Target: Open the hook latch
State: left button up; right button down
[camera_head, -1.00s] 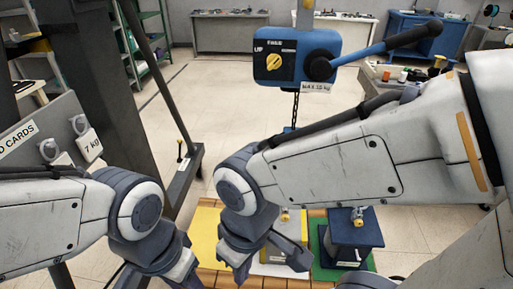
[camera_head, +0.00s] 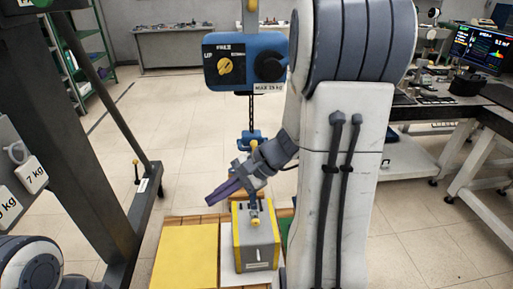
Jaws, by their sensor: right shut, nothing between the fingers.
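A blue hook block (camera_head: 252,138) hangs on a chain below the blue hoist (camera_head: 245,62). Below it, a grey box with yellow edges (camera_head: 257,245) stands on the low wooden platform, with a brass-coloured eye (camera_head: 254,221) on top. My right gripper (camera_head: 222,190) is shut and empty in front of the hook, its fingers pointing down and left. The gripper covers most of the hook, so I cannot make out the latch or its position. My left arm shows only as a piece at the bottom left; its gripper is out of view.
A yellow pad (camera_head: 185,256) lies left of the grey box. A dark post (camera_head: 85,130) with a foot bar stands at left, near hanging weight cards (camera_head: 33,176). A workbench (camera_head: 475,115) is at right. My right arm hides the hoist's lever.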

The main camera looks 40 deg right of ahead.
jog(key=s+d+m+t+h, duration=0.1)
jog(key=d+m+t+h, duration=0.4)
jog(key=d, duration=0.8)
jog(key=s+d+m+t+h, duration=0.15)
jog(key=d+m+t, duration=0.25)
jog(key=d+m, duration=0.65)
jog(key=n, duration=0.3)
send_near(254, 150)
notch_tip(254, 150, down, 2)
jog(key=w+d, duration=0.2)
jog(key=shift+h, duration=0.45)
jog(key=shift+w+a+r+p, duration=0.15)
jog(key=shift+w+a+p, duration=0.15)
jog(key=shift+w, duration=0.3)
jog(key=shift+w+a+r+p, duration=0.2)
jog(key=shift+w+a+p, duration=0.05)
jog(key=shift+w, duration=0.35)
jog(key=shift+w+a+r+p, duration=0.15)
jog(key=shift+w+a+p, duration=0.15)
jog(key=shift+w, duration=0.3)
